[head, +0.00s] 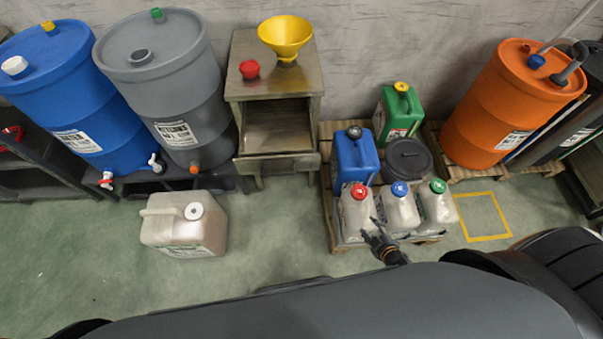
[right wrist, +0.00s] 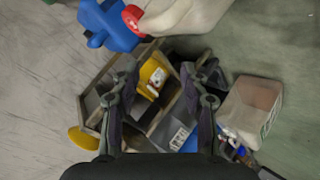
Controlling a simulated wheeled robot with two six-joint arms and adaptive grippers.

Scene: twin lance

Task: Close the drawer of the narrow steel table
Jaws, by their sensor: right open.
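The narrow steel table (head: 243,62) stands against the back wall, left of centre in the head view. My right gripper (head: 378,240) is open and empty, in front of the clear jugs, right of the drawer and nearer to me. In the right wrist view, the open fingers (right wrist: 162,72) frame the table, which is partly hidden behind them; a yellow item (right wrist: 152,76) with a white label shows between them. My left gripper is out of view.
A yellow funnel (head: 285,35) and red cap (head: 249,69) sit on the table. A pale jug (head: 185,225) stands on the floor at front left. Clear jugs (head: 357,213), a blue can (head: 355,160) and a green can (head: 398,113) crowd the right. Floor before the drawer is clear.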

